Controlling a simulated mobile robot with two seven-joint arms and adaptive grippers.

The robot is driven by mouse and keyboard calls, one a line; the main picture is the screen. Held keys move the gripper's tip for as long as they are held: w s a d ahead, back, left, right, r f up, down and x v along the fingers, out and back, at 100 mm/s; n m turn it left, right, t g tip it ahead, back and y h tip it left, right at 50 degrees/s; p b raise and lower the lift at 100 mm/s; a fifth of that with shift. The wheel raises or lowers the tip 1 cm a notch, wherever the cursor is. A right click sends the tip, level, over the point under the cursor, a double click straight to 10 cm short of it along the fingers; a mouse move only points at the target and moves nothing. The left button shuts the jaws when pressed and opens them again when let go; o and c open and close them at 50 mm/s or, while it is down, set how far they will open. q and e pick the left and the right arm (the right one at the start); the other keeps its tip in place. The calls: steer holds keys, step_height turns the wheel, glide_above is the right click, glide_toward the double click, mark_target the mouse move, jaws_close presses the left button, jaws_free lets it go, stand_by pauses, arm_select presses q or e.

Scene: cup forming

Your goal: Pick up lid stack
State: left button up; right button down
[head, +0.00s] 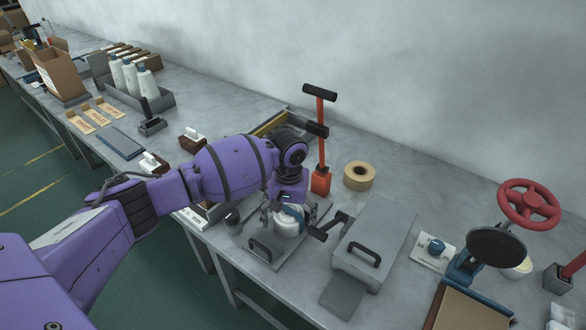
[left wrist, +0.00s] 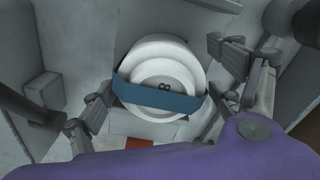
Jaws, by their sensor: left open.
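The lid stack (left wrist: 150,60) is a set of round white lids with a blue band across it and a dark mark like an 8 on top. In the head view the lid stack (head: 289,226) sits on a grey plate on the bench, partly hidden by my gripper. My left gripper (left wrist: 165,92) is open above the stack, with its fingers on either side of it. In the head view my left gripper (head: 293,208) points down over the stack. I cannot tell whether the fingers touch it. My right gripper is not in view.
A grey box with a handle (head: 362,256) stands to the right. An orange-handled tool (head: 320,180) and a tape roll (head: 359,176) are behind. A dark round object (head: 233,218) is left of the stack. A red wheel press (head: 528,204) stands far right.

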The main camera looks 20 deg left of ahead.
arm_select(q)
steer(key=c, duration=1.2)
steer(key=shift+r, duration=0.1)
steer(key=shift+r, duration=0.1)
